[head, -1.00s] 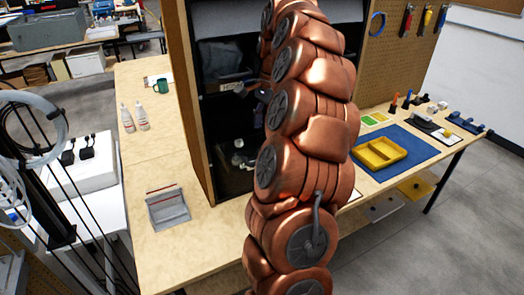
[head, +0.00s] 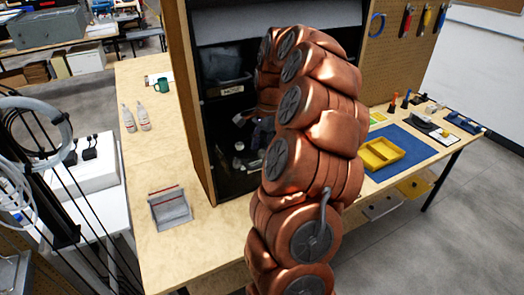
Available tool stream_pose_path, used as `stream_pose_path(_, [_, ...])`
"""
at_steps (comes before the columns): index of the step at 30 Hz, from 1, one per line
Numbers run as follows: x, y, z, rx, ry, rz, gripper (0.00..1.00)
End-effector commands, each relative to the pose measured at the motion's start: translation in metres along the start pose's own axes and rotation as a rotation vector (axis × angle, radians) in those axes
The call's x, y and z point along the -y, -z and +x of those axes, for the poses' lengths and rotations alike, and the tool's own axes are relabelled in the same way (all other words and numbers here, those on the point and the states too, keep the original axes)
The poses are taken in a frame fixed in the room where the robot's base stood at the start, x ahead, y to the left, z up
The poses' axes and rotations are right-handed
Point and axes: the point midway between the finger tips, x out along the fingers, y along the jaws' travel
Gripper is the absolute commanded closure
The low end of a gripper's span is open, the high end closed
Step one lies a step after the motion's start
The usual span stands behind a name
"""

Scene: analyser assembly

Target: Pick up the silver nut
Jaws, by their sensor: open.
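My copper arm arches up and over into the dark open cabinet (head: 222,160). My gripper (head: 254,130) is a small dark shape inside the cabinet, partly hidden behind the arm, and looks open with nothing seen in it. Small pale, metallic-looking parts (head: 239,160) sit low in the cabinet, just below and left of my gripper. I cannot tell which of them, if any, is the silver nut; they are small and in shadow.
The cabinet's wooden side wall (head: 186,100) stands close left of my gripper. A grey tray (head: 170,212), two white bottles (head: 136,117) and a green mug (head: 161,85) are on the left bench. A yellow tray (head: 381,152) lies on a blue mat (head: 415,146) at right.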

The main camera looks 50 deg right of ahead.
Motion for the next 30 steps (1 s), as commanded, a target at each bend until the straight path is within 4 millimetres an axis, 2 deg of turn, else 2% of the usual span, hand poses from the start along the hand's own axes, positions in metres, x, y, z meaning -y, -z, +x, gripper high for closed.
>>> stream_pose_path(6, [-0.0002,0.0001,0.0006,0.0,0.0,0.0,0.47])
stream_pose_path(21, [-0.0003,-0.0001,0.0006,0.001,-0.001,0.0,0.99])
stream_pose_path(30, [-0.0001,-0.0003,-0.0004,0.001,-0.001,0.0,1.0])
